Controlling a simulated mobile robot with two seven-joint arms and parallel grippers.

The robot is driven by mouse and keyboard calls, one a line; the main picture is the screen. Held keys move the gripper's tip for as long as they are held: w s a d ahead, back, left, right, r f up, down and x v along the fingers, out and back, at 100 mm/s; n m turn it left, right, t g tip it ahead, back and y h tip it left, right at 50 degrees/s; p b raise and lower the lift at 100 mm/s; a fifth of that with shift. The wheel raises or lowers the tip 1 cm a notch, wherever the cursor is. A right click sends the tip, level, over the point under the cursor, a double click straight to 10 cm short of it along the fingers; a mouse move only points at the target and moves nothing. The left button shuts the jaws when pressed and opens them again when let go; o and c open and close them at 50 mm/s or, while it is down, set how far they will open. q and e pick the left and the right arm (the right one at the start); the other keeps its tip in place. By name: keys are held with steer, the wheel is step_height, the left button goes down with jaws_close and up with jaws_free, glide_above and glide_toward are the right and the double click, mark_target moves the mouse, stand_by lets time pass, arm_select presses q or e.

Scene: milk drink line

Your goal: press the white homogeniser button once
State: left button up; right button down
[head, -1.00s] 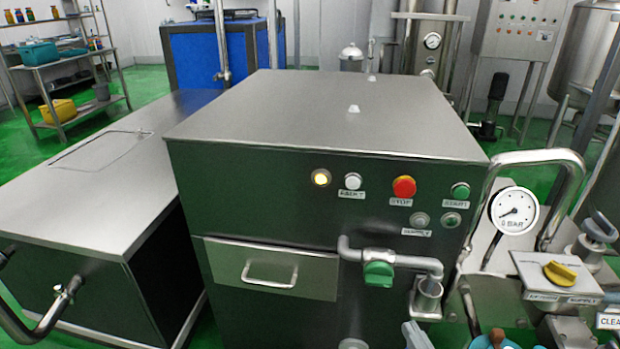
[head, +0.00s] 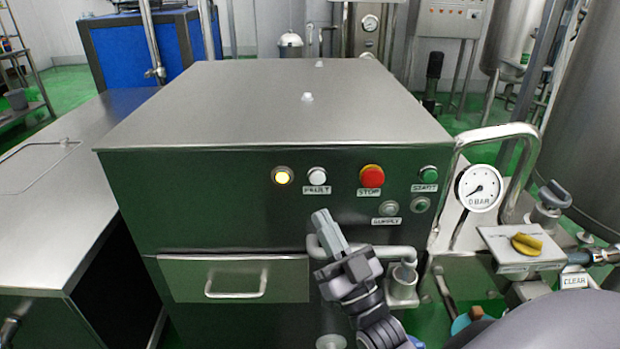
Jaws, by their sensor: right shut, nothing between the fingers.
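The homogeniser (head: 220,205) is a dark green cabinet with a steel top. The white button (head: 317,175), labelled FAULT, sits on its upper front panel between the lit yellow lamp (head: 282,175) and the red STOP button (head: 371,176). My right gripper (head: 323,218) is shut and empty, with its tips pointing up in front of the panel. In the picture the tips are just below the white button and its label, apart from the button. How far they are from the panel I cannot tell. My left gripper is out of view.
The green START button (head: 428,174) is at the panel's right. A bent steel pipe (head: 395,252) runs behind my right gripper. A pressure gauge (head: 479,188), a curved pipe and a yellow knob (head: 526,243) stand at right. A drawer handle (head: 236,284) juts out at lower left.

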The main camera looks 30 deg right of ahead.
mark_target(317, 178)
steer(key=w+d+b, duration=0.1)
steer(key=w, duration=0.1)
steer(key=w+d+b, duration=0.1)
steer(key=w+d, duration=0.1)
steer(key=w, duration=0.1)
steer(key=w+d, duration=0.1)
steer(key=w, duration=0.1)
steer(key=shift+w+d+b, duration=0.25)
steer(key=shift+d+b, duration=0.05)
steer(key=shift+b, duration=0.1)
stand_by(0.9)
stand_by(0.8)
steer(key=shift+w+d, duration=0.1)
steer(key=shift+w, duration=0.05)
steer(key=shift+w+d, duration=0.15)
steer(key=shift+w, duration=0.1)
